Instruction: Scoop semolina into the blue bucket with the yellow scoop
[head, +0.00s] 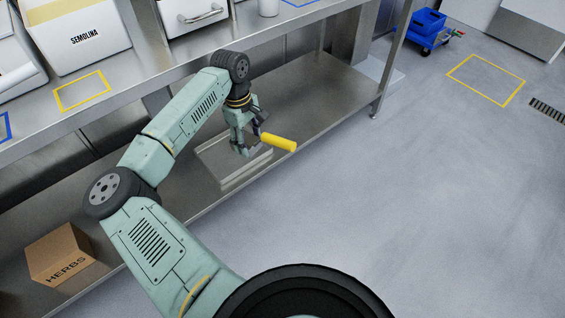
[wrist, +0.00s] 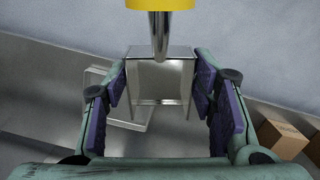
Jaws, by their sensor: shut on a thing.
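My gripper (head: 243,150) is over the lower steel shelf, below the worktop's front edge. It is shut on the scoop, whose yellow handle (head: 278,143) sticks out to the right. In the wrist view the scoop's metal pan (wrist: 160,64) lies between the two purple-padded fingers (wrist: 160,90), with the metal shank and yellow handle (wrist: 160,4) at the top. The pan looks empty. The white bin labelled SEMOLINA (head: 85,35) stands on the worktop at upper left; its inside is not visible. A blue wheeled container (head: 425,24) stands on the floor at upper right; I cannot tell if it is the task's bucket.
The steel worktop (head: 140,78) carries other white bins and a yellow outline (head: 82,91). A flat metal tray (head: 225,160) is on the lower shelf behind my gripper. A HERBS box (head: 60,255) is at lower left. The grey floor (head: 430,200) at right is clear, with a yellow square marking (head: 486,79).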

